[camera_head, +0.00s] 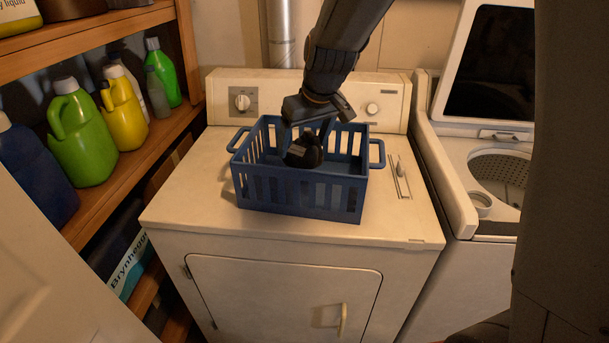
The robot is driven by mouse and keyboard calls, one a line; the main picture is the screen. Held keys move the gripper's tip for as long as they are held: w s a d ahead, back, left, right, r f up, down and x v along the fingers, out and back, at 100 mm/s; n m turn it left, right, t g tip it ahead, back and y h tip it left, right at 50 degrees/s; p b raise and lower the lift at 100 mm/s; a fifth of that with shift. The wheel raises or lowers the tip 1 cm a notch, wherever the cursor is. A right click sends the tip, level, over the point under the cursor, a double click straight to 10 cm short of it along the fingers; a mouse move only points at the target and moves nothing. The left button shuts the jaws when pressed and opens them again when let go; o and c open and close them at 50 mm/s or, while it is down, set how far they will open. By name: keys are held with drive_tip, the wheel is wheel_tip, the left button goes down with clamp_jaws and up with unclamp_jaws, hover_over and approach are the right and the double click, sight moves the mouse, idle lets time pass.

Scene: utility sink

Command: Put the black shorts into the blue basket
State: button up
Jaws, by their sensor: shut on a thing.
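The blue basket (301,190) stands on top of the white dryer, with slatted walls and a handle at each side. My gripper (310,132) reaches down from above into the basket's opening. It is shut on the black shorts (304,151), a small dark bundle. The bundle hangs inside the rim, around the middle of the basket. The fingertips are mostly hidden by the dark gripper body and the bundle. I cannot tell whether the shorts touch the basket's floor.
The dryer top (190,190) is clear left of the basket. A wooden shelf (150,150) with several bottles stands at the left. An open washing machine (480,160) adjoins the dryer at the right. A metal duct (280,35) rises behind.

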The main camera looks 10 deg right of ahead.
sight(310, 151)
wheel_tip(310, 151, down, 8)
drive_tip(key=shift+f+p, duration=0.1)
drive_tip(key=shift+p, duration=0.3)
drive_tip(key=o, duration=1.1)
drive_tip(key=shift+o, duration=0.2)
drive_tip(key=shift+r, duration=0.2)
drive_tip(key=b+v, duration=0.2)
drive_tip(key=v, duration=1)
drive_tip(key=shift+f, duration=0.1)
